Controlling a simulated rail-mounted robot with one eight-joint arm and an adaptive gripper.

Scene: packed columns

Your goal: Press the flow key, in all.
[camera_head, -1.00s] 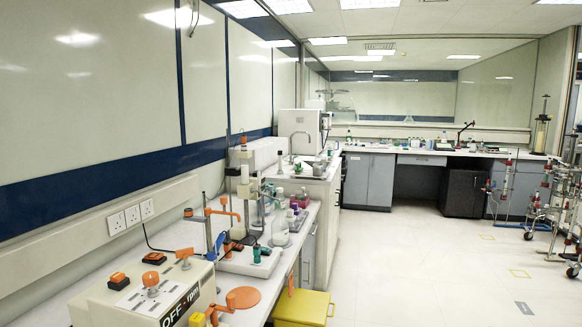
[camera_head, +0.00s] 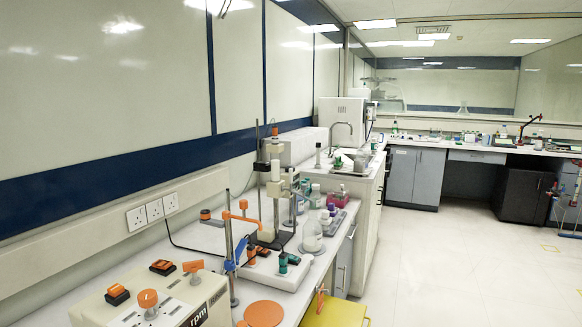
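A cream instrument box (camera_head: 205,292) stands at the lower left on the white bench, cut off by the bottom edge. Its top carries two orange rocker keys, one at the left (camera_head: 117,294) and one further back (camera_head: 162,267). An orange round knob (camera_head: 148,300) and an orange lever-like part (camera_head: 193,267) are also on it. A dark display (camera_head: 198,318) on its front shows "rpm"; the rest is out of frame. I cannot read a label that tells which key is the flow key. My gripper is not in view.
An orange disc (camera_head: 264,314) lies on the bench right of the box. A clamp stand (camera_head: 231,255), a column stand (camera_head: 274,190), a white tray (camera_head: 262,275) and several bottles stand behind. A yellow bin (camera_head: 336,312) is beside the bench. The floor at right is clear.

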